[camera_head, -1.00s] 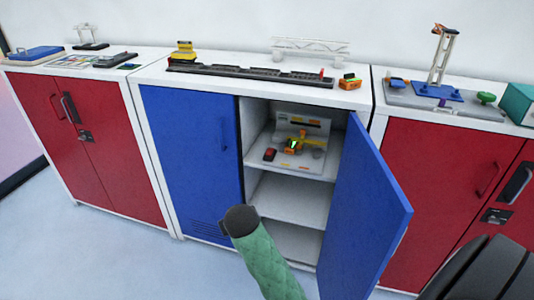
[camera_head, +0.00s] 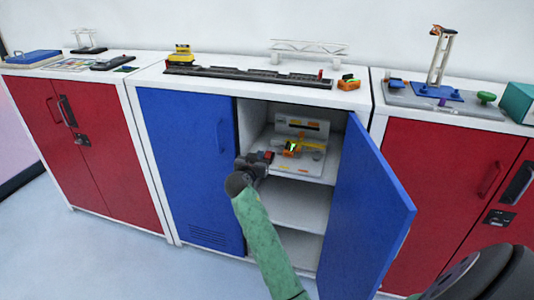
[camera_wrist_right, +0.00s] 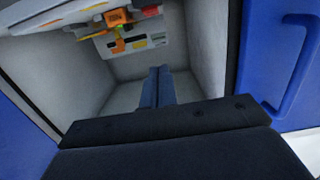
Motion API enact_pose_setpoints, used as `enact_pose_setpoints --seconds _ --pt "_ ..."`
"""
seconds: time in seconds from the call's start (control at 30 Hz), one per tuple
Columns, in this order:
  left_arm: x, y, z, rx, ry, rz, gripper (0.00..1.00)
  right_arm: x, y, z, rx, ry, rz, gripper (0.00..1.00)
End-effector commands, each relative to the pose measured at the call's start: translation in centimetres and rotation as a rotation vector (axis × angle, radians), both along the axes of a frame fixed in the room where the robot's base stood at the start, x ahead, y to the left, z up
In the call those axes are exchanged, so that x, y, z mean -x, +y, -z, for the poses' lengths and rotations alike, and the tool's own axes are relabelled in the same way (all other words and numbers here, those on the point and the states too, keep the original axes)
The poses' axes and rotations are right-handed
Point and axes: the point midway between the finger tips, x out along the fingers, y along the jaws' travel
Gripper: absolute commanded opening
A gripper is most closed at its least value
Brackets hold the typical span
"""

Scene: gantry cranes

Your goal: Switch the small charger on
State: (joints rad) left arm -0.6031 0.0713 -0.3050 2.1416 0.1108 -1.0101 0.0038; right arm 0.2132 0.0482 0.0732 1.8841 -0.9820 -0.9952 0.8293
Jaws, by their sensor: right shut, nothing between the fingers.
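A white board (camera_head: 312,171) stands on the upper shelf of the open blue cabinet. On it sits an orange unit with a green light (camera_head: 292,148), perhaps the small charger. It also shows in the right wrist view (camera_wrist_right: 115,19). A small red block (camera_head: 268,156) lies at the board's left; it also shows in the wrist view (camera_wrist_right: 150,11). I cannot make out a switch. My right gripper (camera_head: 262,160) is shut and empty at the cabinet opening, close to the red block in the picture. Its fingers (camera_wrist_right: 156,85) lie together in the wrist view. My left gripper is out of view.
The open blue door (camera_head: 365,210) stands to the right of my arm, and the closed blue door (camera_head: 190,170) is at the left. A lower shelf (camera_head: 295,205) looks empty. Models, a track (camera_head: 245,76) and another orange unit (camera_head: 348,83) stand on the cabinet tops.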

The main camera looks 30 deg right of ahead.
Motion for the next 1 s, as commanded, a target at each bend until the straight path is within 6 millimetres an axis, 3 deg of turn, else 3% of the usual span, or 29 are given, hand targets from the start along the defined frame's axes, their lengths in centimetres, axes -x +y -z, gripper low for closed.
enact_pose_setpoints --seconds 0.47,1.0 --pt "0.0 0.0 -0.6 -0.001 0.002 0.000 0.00 -0.4 -0.5 -0.1 0.001 -0.002 0.000 0.00" --pt "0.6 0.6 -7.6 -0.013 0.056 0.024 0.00 -6.1 -7.2 0.7 0.001 -0.001 0.001 0.00"
